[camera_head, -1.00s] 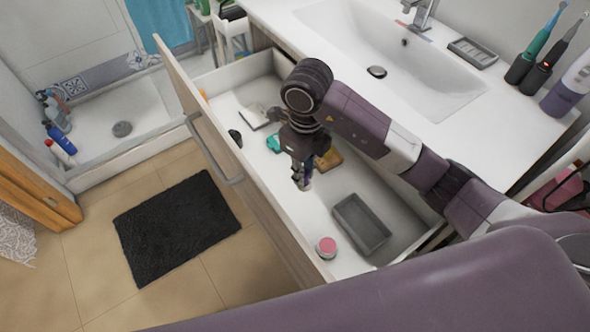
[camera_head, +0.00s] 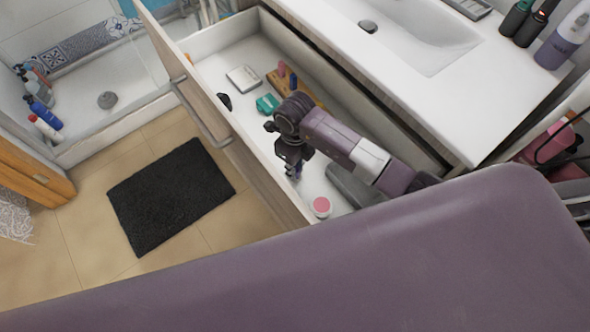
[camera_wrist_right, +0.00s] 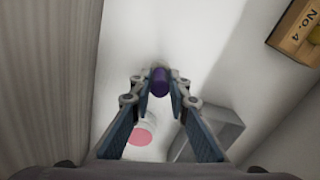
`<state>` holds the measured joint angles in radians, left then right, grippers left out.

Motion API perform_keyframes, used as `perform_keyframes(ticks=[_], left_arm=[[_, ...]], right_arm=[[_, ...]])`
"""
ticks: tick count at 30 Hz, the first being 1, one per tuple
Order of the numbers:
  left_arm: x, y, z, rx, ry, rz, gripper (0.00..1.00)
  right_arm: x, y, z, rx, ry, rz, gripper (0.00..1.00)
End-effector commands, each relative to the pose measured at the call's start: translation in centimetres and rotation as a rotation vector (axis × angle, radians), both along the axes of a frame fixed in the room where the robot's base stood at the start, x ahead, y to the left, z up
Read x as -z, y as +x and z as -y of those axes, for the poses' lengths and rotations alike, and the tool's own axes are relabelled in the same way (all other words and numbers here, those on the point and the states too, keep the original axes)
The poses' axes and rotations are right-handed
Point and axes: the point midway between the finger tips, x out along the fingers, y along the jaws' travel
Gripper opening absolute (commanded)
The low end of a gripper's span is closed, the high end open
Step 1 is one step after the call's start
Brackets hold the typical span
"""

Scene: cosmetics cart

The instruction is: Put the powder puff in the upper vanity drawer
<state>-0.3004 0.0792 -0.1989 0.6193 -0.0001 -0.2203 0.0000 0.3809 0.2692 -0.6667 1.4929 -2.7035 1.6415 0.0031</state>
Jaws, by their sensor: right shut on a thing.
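The vanity drawer (camera_head: 255,172) is pulled out and open in the head view. My right gripper (camera_head: 294,170) reaches down into its area, near the front wall. In the right wrist view, the right gripper (camera_wrist_right: 160,90) is shut on a small dark purple rounded thing (camera_wrist_right: 160,82), held between the fingertips. I cannot tell if this is the powder puff or whether it touches the drawer floor. A white jar with a pink top (camera_head: 321,207) stands close by in the drawer; it also shows in the wrist view (camera_wrist_right: 141,136). My left gripper is not in view.
A grey tray (camera_head: 348,186) lies beside the jar, partly behind my arm. A teal item (camera_head: 267,103), a white compact (camera_head: 243,79) and a wooden block (camera_head: 279,84) lie farther back in the drawer. The countertop with sink (camera_head: 425,60) borders the drawer.

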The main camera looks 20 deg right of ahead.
Motion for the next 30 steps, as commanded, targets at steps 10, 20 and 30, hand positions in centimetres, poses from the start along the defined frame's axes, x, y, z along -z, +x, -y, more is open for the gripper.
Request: perform_keyframes(ticks=[10,20,30], left_arm=[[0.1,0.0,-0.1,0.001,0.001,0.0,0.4],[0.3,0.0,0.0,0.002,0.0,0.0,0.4],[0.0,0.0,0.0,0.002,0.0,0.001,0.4]], right_arm=[[1.5,0.0,0.0,-0.001,0.001,0.001,0.0],[1.8,0.0,0.0,-0.001,0.001,0.001,0.32],[1.4,0.0,-0.1,-0.001,0.001,0.0,0.33]])
